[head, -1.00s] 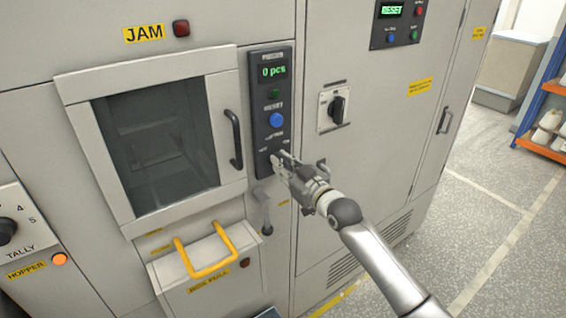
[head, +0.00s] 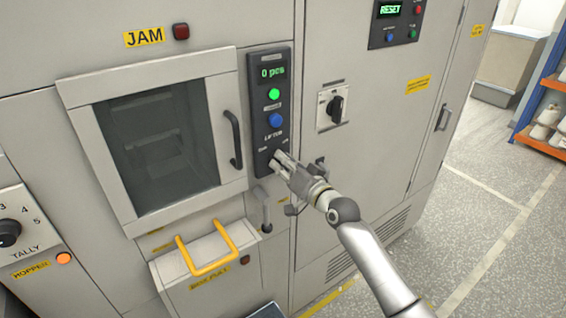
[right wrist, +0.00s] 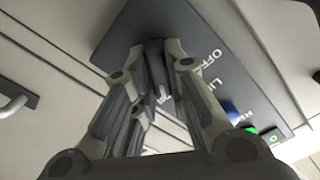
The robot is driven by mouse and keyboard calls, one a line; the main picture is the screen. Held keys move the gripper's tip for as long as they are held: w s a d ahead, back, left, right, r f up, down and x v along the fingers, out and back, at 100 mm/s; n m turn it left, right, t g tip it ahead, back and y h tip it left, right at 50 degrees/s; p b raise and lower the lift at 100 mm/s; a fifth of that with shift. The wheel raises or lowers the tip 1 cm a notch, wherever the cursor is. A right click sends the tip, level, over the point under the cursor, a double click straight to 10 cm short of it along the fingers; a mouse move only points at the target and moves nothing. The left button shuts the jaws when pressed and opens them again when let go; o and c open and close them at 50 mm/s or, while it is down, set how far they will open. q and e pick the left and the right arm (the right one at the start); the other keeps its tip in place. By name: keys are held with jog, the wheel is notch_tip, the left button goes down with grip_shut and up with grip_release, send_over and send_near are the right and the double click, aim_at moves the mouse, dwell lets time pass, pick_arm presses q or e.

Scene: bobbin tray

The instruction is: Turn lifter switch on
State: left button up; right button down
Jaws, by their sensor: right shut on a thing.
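The lifter switch (right wrist: 155,60) is a dark knob on a dark control panel (head: 260,132), below the LIFTER label. My right gripper (head: 280,160) reaches the panel's lower end and is shut on this knob. In the right wrist view, the fingers (right wrist: 153,66) stand on both sides of it, with an OFF label nearby. The fingers hide most of the switch, so its exact setting is hard to read. On the same panel a green lamp (head: 274,94) is lit, above a blue button (head: 276,120); the display (head: 272,72) reads 0 pcs. My left gripper is not in view.
A glazed door (head: 70,92) with a dark handle (head: 233,138) is left of the panel. A yellow-handled bin (head: 190,290) projects below. A black rotary switch (head: 335,108) is to the right. Open floor (head: 470,240) lies at the right.

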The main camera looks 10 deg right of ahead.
jog(key=shift+m, duration=0.5)
jog(key=c, duration=1.4)
grip_release()
jog(key=shift+c, duration=0.2)
jog(key=shift+d, duration=0.1)
jog(key=v, duration=1.2)
jog(key=shift+f, duration=0.15)
